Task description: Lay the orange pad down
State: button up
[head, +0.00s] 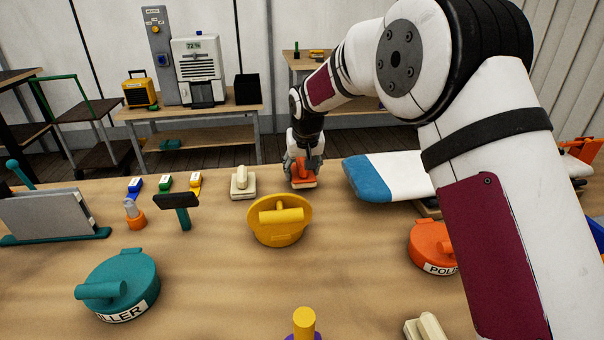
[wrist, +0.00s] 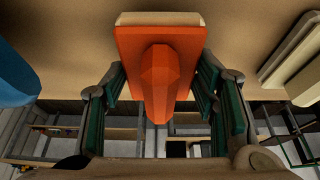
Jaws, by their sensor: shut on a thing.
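The orange pad (head: 303,179) is at the far middle of the table in the head view, between a cream pad and the blue-and-white board. It has an orange body with a raised handle and a pale underside. My gripper (head: 304,158) comes down on it from above. In the wrist view the orange pad (wrist: 160,50) fills the middle, its handle between the fingers of my gripper (wrist: 160,95). The gripper is shut on the handle. The pad is at or just above the table top; I cannot tell whether it touches.
A cream pad (head: 243,183) stands just left of it, and the blue-and-white board (head: 390,178) lies to the right. A yellow tub (head: 279,222) with a handle is in front. Teal (head: 122,285) and orange (head: 431,245) lidded tins stand nearer. Bare table (head: 215,260) lies between them.

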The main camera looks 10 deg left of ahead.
jog(key=shift+f, duration=0.65)
jog(key=shift+f, duration=0.15)
jog(key=o, duration=1.1)
jog(key=v, duration=1.2)
jog(key=shift+p, duration=0.3)
jog(key=shift+d, duration=0.1)
